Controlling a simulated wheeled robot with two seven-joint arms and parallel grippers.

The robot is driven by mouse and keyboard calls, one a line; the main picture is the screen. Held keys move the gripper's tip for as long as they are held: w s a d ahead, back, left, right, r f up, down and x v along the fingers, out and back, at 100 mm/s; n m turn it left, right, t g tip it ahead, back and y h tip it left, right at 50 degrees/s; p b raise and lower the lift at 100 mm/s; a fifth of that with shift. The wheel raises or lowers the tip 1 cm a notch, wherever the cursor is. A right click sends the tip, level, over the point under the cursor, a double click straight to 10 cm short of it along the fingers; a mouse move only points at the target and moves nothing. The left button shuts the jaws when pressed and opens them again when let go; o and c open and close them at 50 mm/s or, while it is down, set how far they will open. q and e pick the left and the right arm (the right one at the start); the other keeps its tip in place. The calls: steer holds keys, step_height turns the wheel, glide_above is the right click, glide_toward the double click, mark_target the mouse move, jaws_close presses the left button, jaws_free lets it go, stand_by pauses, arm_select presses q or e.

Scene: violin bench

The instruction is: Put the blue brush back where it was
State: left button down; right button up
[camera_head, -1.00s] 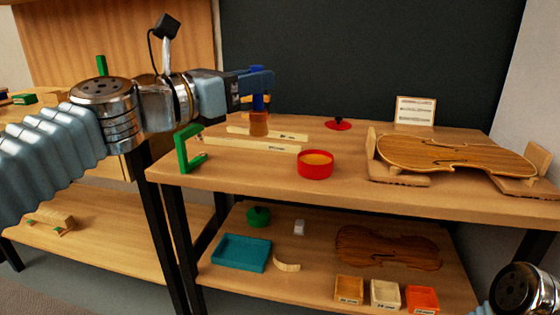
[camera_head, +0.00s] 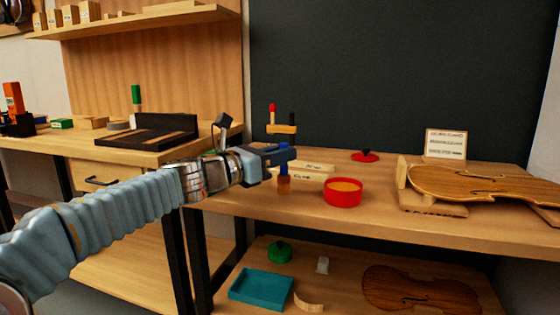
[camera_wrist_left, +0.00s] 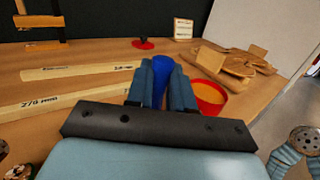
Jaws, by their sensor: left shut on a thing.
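My left gripper (camera_head: 287,153) is shut on the blue brush (camera_head: 284,170), holding it upright with its brown bristle end down. The brush is over the upper bench shelf, just left of the red pot (camera_head: 343,198), which holds amber stuff. I cannot tell whether the bristles touch the wood. In the left wrist view the blue handle (camera_wrist_left: 163,70) stands between the two fingers, and the pot (camera_wrist_left: 208,95) is just to its right. My right gripper is not in view in the head view.
Pale wooden strips (camera_head: 310,167) lie behind the brush. A red lid (camera_head: 365,155) lies behind the pot. A violin body (camera_head: 480,184) sits in a cradle at right. The lower shelf holds a teal tray (camera_head: 261,288).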

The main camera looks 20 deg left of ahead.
arm_select(q)
steer(key=shift+f, duration=0.15)
steer(key=c, duration=1)
jaws_free()
steer(key=shift+r, duration=0.25)
steer(key=v, duration=1.2)
steer(key=shift+b, duration=0.45)
